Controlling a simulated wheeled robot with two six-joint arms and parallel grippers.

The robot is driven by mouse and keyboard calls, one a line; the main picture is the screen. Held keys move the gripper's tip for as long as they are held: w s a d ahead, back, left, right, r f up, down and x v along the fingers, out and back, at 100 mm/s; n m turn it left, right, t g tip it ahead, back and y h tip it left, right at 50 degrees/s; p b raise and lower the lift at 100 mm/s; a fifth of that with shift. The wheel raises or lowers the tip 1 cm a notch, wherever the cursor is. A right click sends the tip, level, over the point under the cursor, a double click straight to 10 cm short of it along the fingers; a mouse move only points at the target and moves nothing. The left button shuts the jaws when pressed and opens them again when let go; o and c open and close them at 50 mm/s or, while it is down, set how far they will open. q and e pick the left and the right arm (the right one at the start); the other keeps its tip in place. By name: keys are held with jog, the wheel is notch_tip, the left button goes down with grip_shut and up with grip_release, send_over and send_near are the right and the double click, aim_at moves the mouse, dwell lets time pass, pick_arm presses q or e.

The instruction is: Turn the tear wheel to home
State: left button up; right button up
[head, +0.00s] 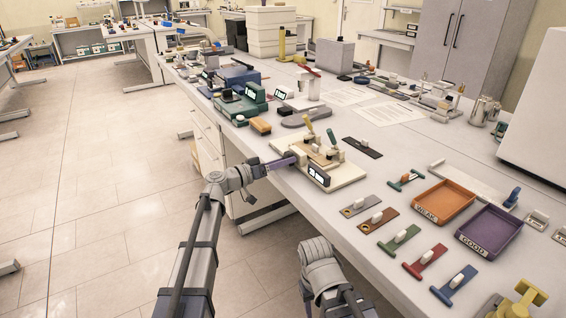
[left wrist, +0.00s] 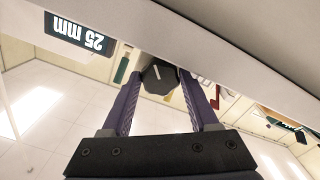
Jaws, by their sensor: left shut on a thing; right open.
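The tear tester (head: 345,174) is a cream block at the table's front edge, with tan clamps on top and a dark display (head: 319,174) on its front. My left gripper (head: 291,160), with purple fingers, reaches its left side. In the left wrist view the tear wheel (left wrist: 160,80) is a dark, many-sided knob with a short pale mark on its face. The fingers of my left gripper (left wrist: 160,100) are shut on it from both sides. The display (left wrist: 78,33) reads 25 mm, upside down. My right arm shows low in the head view, but its fingers are hidden.
An orange tray (head: 421,212) and a purple tray (head: 467,246) stand at the right. Several coloured plates with white knobs lie in front of them, including a green one (head: 398,238). A dark green device (head: 240,104) stands behind the tester. Open floor lies left.

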dwell(0.3)
pick_arm(q)
jog(key=o, duration=1.4)
jog(key=shift+s+a, duration=0.1)
jog(key=v, duration=0.7)
jog(key=shift+s+a, duration=0.2)
jog(key=shift+c, duration=0.2)
